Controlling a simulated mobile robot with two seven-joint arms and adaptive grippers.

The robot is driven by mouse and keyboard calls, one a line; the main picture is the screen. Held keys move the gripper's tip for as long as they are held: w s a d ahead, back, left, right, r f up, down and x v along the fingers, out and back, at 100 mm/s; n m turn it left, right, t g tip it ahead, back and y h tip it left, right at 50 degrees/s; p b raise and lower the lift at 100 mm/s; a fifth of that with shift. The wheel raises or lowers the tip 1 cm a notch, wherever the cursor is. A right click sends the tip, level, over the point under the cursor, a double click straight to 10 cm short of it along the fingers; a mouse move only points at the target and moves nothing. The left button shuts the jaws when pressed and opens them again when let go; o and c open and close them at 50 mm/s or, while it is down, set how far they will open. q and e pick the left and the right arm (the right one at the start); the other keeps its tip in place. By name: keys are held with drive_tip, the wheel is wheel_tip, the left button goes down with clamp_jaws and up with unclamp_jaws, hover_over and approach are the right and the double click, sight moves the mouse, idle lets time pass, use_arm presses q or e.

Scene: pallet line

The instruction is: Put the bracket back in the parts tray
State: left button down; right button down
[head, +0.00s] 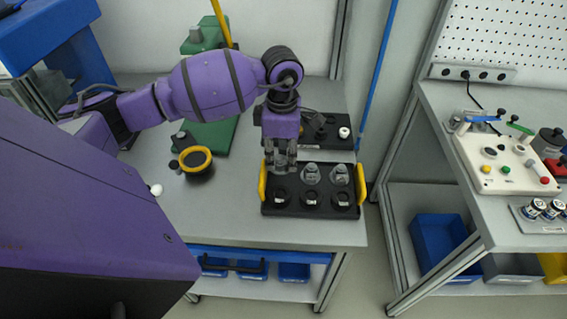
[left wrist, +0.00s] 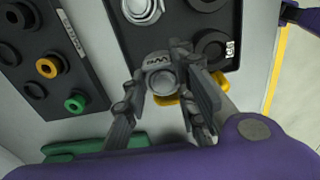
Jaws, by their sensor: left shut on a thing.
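The parts tray (head: 310,211) is black with yellow end handles and lies at the bench's front right. It also shows in the left wrist view (left wrist: 122,28). Two grey metal parts (head: 311,174) (head: 340,175) stand in its back row; its front row shows dark round sockets. My left gripper (head: 281,168) points down over the tray's back left corner. It is shut on a grey, round-topped metal piece, seemingly the bracket (left wrist: 160,77), which the fingers mostly hide in the head view. I cannot tell whether the piece touches the tray. My right gripper is not in view.
A dark panel (head: 325,132) with round fittings lies just behind the tray. A yellow-rimmed black round thing (head: 196,160) and a green fixture (head: 207,137) stand to the left. Bare bench top (head: 225,215) lies front left. A second bench (head: 460,190) stands right, across a gap.

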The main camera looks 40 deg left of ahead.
sight(284, 165)
use_arm(q)
drive_tip(key=shift+w+f, duration=0.4)
wheel_tip(284, 165, down, 2)
drive_tip(key=shift+f, duration=0.2)
drive_tip(key=shift+w+f, duration=0.1)
drive_tip(key=shift+f, duration=0.3)
drive_tip(key=shift+f, duration=0.2)
drive_tip(key=c, duration=1.4)
unclamp_jaws()
drive_tip(key=shift+c, duration=0.2)
